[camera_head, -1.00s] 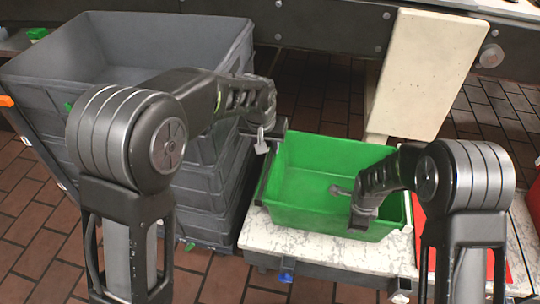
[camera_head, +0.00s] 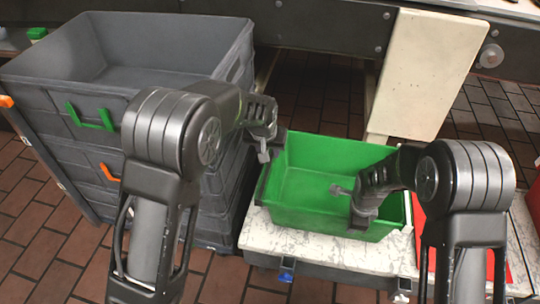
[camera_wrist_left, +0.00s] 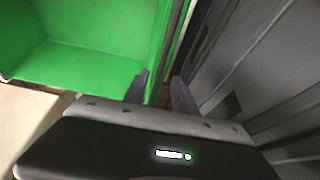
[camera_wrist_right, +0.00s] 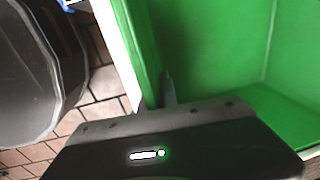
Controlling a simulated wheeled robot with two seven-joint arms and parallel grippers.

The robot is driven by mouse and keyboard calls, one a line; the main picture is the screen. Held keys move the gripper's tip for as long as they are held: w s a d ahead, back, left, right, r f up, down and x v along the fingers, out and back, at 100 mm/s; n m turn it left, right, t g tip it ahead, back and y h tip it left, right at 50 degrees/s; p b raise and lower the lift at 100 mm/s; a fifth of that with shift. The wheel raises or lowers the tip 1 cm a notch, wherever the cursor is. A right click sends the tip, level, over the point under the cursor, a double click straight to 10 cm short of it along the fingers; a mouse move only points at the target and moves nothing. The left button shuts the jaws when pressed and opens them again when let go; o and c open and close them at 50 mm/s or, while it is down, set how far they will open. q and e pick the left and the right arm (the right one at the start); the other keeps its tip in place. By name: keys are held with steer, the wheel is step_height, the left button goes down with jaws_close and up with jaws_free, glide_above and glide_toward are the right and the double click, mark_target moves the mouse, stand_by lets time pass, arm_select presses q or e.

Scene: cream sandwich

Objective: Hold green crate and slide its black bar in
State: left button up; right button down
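The green crate (camera_head: 305,180) sits upright on a white marbled surface. A black bar (camera_head: 262,186) shows along the crate's left end, partly hidden by my left arm. My left gripper (camera_head: 264,152) is over that left end. In the left wrist view its two fingers (camera_wrist_left: 160,90) are apart, the crate's end wall (camera_wrist_left: 165,45) lying ahead of the gap; nothing is clearly held. My right gripper (camera_head: 345,200) is at the crate's front wall. In the right wrist view one finger (camera_wrist_right: 167,90) is inside the crate against the wall, which appears pinched; the other finger is mostly hidden.
A stack of grey crates (camera_head: 150,55) stands close left of the green crate, with a green handle bar (camera_head: 90,118) and an orange one (camera_head: 108,172). A cream panel (camera_head: 430,70) stands behind right. A red surface (camera_head: 421,235) lies right of the green crate.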

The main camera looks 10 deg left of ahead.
mark_target(271, 158)
arm_select(q)
steer(key=x, duration=0.4)
steer(key=shift+f, duration=0.2)
steer(key=shift+c, duration=0.4)
jaws_close()
stand_by(0.9)
